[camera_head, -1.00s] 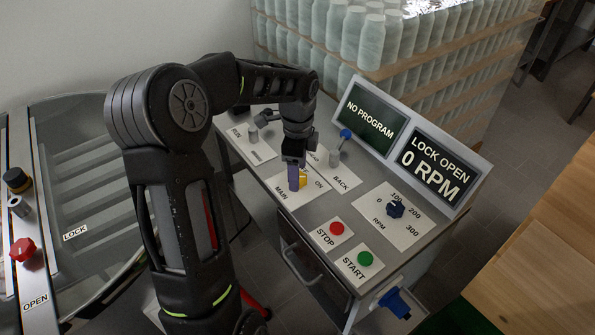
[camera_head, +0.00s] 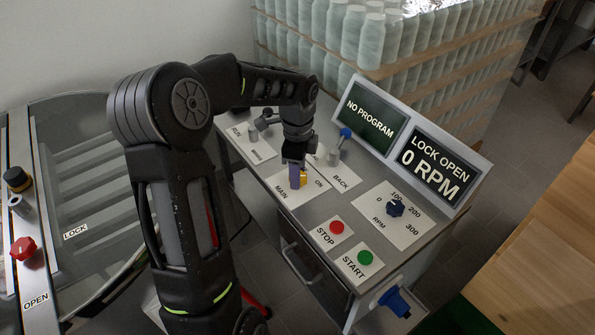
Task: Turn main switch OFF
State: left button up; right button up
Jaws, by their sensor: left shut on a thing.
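The main switch (camera_head: 303,178) is a yellow knob on a white plate marked MAIN and ON, on the grey control panel. My left gripper (camera_head: 296,176) points down over it from above, with its fingers at the knob. The gripper is shut on the switch and hides most of it, so I cannot read the knob's exact angle. The OFF marking is not visible. My right gripper is not in view.
The panel also carries a red STOP button (camera_head: 337,227), a green START button (camera_head: 365,258), a dark blue RPM knob (camera_head: 396,208) and a blue-tipped lever (camera_head: 345,134). Screens read NO PROGRAM (camera_head: 370,117) and LOCK OPEN, 0 RPM (camera_head: 437,166). Bottles (camera_head: 372,42) stand behind.

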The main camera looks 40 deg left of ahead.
pick_arm(q)
grip_shut()
jog(key=shift+n, duration=0.3)
jog(key=n+b, duration=0.1)
jog(key=n, duration=0.5)
jog(key=n+b, duration=0.1)
jog(key=n, duration=0.2)
jog(key=shift+n, duration=2.2)
jog(key=o, duration=1.1)
grip_release()
